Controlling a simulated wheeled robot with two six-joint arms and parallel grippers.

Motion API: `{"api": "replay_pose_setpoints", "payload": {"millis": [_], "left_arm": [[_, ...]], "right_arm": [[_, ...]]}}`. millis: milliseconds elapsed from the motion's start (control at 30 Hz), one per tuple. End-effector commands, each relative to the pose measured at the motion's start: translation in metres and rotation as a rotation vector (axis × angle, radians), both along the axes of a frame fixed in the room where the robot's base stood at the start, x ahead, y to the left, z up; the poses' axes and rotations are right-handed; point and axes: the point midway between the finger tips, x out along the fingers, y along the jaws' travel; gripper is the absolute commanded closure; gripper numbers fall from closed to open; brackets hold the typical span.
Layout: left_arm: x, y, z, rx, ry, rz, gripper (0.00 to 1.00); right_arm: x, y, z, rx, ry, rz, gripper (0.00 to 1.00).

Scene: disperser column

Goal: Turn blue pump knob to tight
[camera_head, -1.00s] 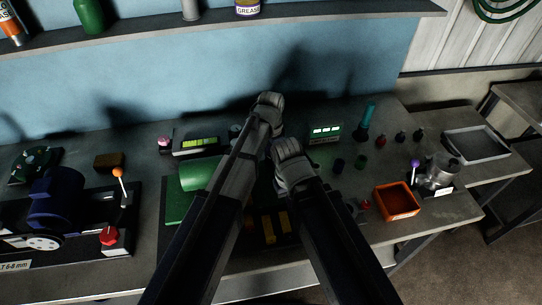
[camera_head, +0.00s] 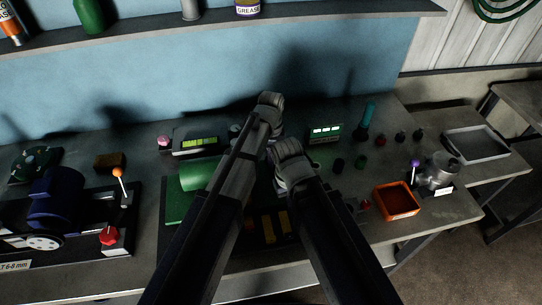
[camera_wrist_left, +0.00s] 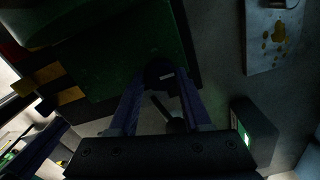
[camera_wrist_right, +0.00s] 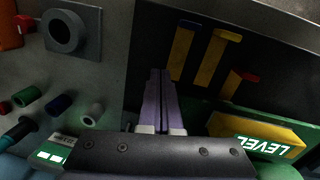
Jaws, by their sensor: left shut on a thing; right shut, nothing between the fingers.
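In the left wrist view a small dark round knob (camera_wrist_left: 159,73) with a pale mark sits between the fingertips of my left gripper (camera_wrist_left: 160,88), at the edge of a green block. The gripper is shut on it; its blue colour is too dark to confirm. In the head view my left gripper (camera_head: 270,102) is over the middle of the bench, and the knob is hidden beneath the arms. My right gripper (camera_wrist_right: 160,80) is shut and empty, just nearer than the left one; it also shows in the head view (camera_head: 290,160).
A green machine (camera_head: 199,174) lies left of my arms. A dark blue motor (camera_head: 58,197) with a red knob (camera_head: 109,236) is at far left. A display box (camera_head: 325,133) and small knobs stand to the right, with an orange tray (camera_head: 397,201).

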Motion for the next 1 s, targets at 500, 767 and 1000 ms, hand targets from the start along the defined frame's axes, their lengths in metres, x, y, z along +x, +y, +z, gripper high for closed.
{"api": "replay_pose_setpoints", "payload": {"millis": [500, 767, 1000], "left_arm": [[-0.0007, -0.0001, -0.0002, 0.0, 0.002, -0.014, 0.48], [-0.0004, -0.0001, -0.0001, 0.0, 0.001, -0.012, 0.39], [-0.0002, 0.0, 0.0057, 0.0, 0.0, -0.012, 0.39]], "right_arm": [[0.0, 0.0, -0.0002, 0.0, 0.0, 0.0, 1.0], [0.0, 0.0, -0.0001, 0.0, 0.0, 0.0, 1.0], [0.0, 0.0, 0.0056, 0.0, 0.0, 0.0, 1.0]]}}
